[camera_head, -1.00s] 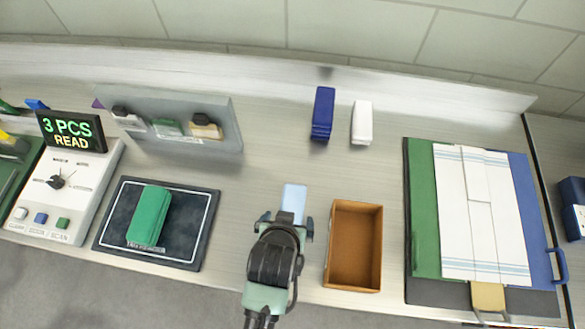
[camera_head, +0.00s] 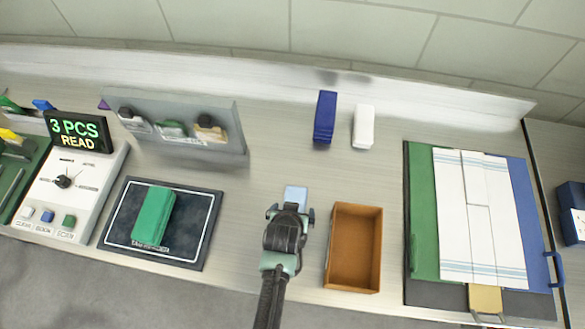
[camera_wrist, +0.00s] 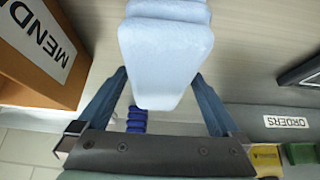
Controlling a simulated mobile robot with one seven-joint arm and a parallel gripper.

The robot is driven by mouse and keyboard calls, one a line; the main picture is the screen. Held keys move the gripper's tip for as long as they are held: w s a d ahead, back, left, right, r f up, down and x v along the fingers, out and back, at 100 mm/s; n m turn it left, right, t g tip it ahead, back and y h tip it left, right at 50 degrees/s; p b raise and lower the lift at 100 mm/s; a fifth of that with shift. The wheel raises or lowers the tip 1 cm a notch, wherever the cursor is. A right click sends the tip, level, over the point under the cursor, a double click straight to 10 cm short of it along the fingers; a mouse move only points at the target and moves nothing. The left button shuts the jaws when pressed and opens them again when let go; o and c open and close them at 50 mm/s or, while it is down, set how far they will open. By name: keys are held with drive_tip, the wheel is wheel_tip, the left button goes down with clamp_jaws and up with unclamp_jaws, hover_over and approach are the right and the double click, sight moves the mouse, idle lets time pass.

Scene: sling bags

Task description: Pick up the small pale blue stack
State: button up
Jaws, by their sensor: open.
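The small pale blue stack (camera_head: 296,194) lies on the table left of the brown box, its near end hidden by my gripper (camera_head: 290,212). In the wrist view the pale blue stack (camera_wrist: 167,50) is large, with rounded layered edges. My gripper (camera_wrist: 160,74) is open, with one dark finger on each side of the stack's narrow end. Gaps show between fingers and stack lower down; contact near the tips cannot be told.
The open brown box (camera_head: 354,248) stands close on the right. A dark blue stack (camera_head: 325,118) and a white stack (camera_head: 363,127) stand farther back. A green stack (camera_head: 153,216) lies on a dark pad (camera_head: 197,238) at left. A folded striped cloth (camera_head: 470,230) lies right.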

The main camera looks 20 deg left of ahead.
drive_tip(key=shift+x, duration=0.9)
drive_tip(key=shift+c, duration=0.3)
drive_tip(key=c, duration=1.4)
drive_tip(key=shift+o, duration=0.2)
drive_tip(key=shift+r, duration=0.1)
